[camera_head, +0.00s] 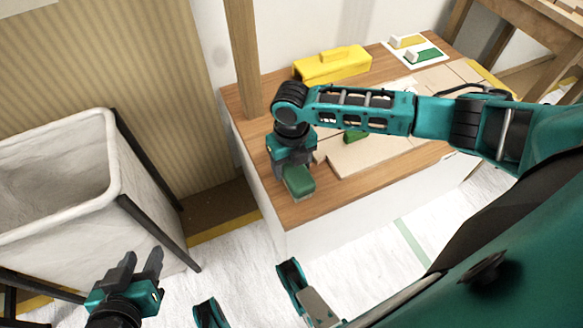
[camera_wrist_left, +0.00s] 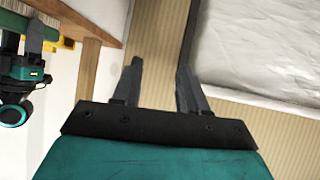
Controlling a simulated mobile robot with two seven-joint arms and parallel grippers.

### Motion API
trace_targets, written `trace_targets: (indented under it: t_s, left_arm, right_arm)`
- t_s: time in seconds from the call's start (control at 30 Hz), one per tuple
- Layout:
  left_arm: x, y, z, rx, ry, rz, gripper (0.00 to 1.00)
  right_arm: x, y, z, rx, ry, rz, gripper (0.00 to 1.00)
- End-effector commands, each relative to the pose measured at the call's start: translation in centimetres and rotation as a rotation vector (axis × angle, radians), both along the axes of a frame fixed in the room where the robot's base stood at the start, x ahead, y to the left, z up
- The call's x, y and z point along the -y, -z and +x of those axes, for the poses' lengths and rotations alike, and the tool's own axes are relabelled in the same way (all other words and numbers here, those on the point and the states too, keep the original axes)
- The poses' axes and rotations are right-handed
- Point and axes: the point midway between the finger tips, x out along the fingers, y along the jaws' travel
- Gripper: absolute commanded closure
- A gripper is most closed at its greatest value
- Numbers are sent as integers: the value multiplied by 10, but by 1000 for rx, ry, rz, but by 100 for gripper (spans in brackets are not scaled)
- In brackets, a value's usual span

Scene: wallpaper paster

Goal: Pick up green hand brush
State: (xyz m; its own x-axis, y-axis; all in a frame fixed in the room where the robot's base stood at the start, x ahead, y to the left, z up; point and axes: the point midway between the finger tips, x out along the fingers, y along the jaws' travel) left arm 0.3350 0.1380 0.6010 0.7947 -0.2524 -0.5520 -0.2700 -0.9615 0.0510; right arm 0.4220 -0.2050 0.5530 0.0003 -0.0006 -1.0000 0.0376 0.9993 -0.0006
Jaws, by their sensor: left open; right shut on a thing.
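A dark green block-like thing, which looks like the green hand brush (camera_head: 299,182), is at the near left corner of the wooden table top in the head view. My right gripper (camera_head: 291,163) is over it and shut on it; the fingers and the grip itself are mostly hidden by the wrist. I cannot tell whether the brush touches the table. My left gripper (camera_head: 139,265) is open and empty, low between the white bin and the table. Its two spread fingers also show in the left wrist view (camera_wrist_left: 160,85).
The wooden table (camera_head: 243,130) carries a yellow box (camera_head: 332,65), a white board with yellow and green pieces (camera_head: 415,51) and pale sheets (camera_head: 375,155). Another green piece (camera_head: 354,136) is partly hidden by my right arm. A white bin (camera_head: 70,190) stands left. A wooden post (camera_head: 242,55) rises behind.

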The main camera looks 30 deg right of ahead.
Motion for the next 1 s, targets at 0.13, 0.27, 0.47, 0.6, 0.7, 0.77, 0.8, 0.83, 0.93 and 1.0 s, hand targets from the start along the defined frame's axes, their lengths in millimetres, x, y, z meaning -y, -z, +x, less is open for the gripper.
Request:
trace_targets:
  t_s: [0.13,0.27,0.47,0.6,0.7,0.77,0.8,0.83,0.93,1.0]
  left_arm:
    - [-1,0,0,0,-2,1,57]
    - [-1,0,0,0,-1,2,57]
    - [-1,-7,0,1,-2,2,57]
    - [-3,-15,0,1,-6,6,57]
    - [-5,-22,0,9,-9,11,57]
    - [-8,-27,0,12,-12,16,57]
    - [-9,-28,-1,14,-15,19,57]
    - [-10,-29,-1,13,-15,20,57]
    - [-12,-32,-4,5,-15,25,57]
    - [-13,-36,-5,2,-14,27,57]
  right_arm:
    - [0,-1,0,1,0,0,71]
    - [0,-1,0,1,0,0,71]
    - [0,-17,1,3,-1,1,71]
    - [0,-49,2,5,0,2,71]
    - [0,-79,2,6,-1,2,71]
    - [0,-97,2,6,-1,1,71]
    - [0,-109,1,5,-1,1,71]
    - [0,-117,1,5,0,1,71]
    - [0,-144,1,5,-1,2,71]
    - [0,-160,1,5,0,1,71]
